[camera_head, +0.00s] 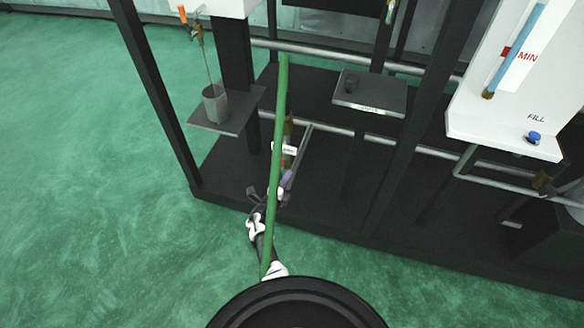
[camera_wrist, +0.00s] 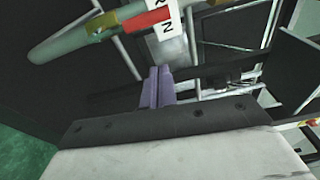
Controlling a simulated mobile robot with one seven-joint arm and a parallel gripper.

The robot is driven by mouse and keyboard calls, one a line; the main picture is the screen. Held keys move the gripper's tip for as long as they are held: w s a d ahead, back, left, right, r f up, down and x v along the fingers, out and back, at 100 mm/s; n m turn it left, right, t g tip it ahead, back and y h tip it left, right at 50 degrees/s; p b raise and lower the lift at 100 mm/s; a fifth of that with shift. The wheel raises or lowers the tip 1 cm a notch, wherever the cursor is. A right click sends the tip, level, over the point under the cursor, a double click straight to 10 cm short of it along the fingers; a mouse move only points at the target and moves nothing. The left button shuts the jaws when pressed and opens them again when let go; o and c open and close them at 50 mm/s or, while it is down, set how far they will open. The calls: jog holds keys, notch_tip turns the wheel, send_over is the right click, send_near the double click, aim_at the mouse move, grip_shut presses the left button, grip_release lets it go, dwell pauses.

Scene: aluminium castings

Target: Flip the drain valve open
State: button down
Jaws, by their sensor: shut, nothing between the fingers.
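The drain valve shows in the wrist view as a red lever (camera_wrist: 148,22) beside a brass fitting (camera_wrist: 100,27) on a greenish pipe (camera_wrist: 65,43). A white label (camera_wrist: 164,18) with partly visible letters hangs next to the lever. In the head view the label (camera_head: 284,148) is seen low in the frame, partly behind a green rod. My gripper (camera_wrist: 157,88) has purple fingers pressed together and empty, just below the lever in the wrist picture. It also shows in the head view (camera_head: 287,178), near the label. Contact with the lever is not visible.
A green rod (camera_head: 276,165) crosses in front of my arm. An orange-handled valve (camera_head: 184,14) stands above a cup (camera_head: 214,103) on a shelf. Another small shelf (camera_head: 368,96) and a white gauge panel (camera_head: 500,125) are at right. Dark frame posts (camera_head: 155,95) bound the work space.

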jog(key=shift+v, duration=2.1)
